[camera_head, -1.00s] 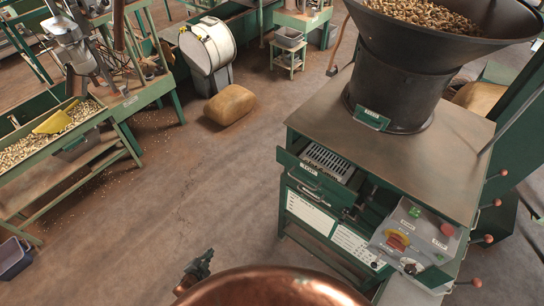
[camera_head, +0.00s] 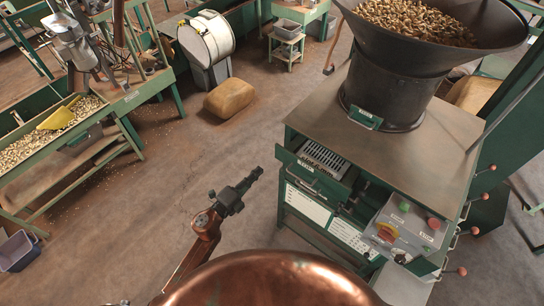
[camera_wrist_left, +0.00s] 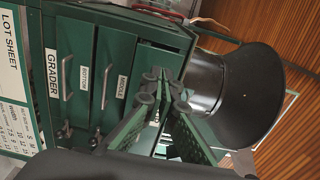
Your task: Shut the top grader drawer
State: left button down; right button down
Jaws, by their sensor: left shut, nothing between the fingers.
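The grader is a green cabinet under a dark hopper. Its top drawer (camera_head: 318,174) stands pulled out, with a slotted metal grate (camera_head: 325,158) showing inside and a handle on its front. My left gripper (camera_head: 256,174) is shut and empty. In the head view it appears to the left of the drawer front, apart from it. In the left wrist view the cabinet lies sideways, with the bottom drawer (camera_wrist_left: 72,95) and the middle drawer (camera_wrist_left: 113,60) labelled and looking closed. My gripper fingers (camera_wrist_left: 166,88) show at mid-picture there. My right gripper is not in view.
A control box (camera_head: 405,232) with coloured buttons juts from the cabinet's front right. A tan sack (camera_head: 229,98) lies on the floor.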

aim_at(276, 152)
pick_arm(q)
jog(key=p+x, duration=0.1)
jog(key=x, duration=0.8)
jog(key=shift+w, duration=0.1)
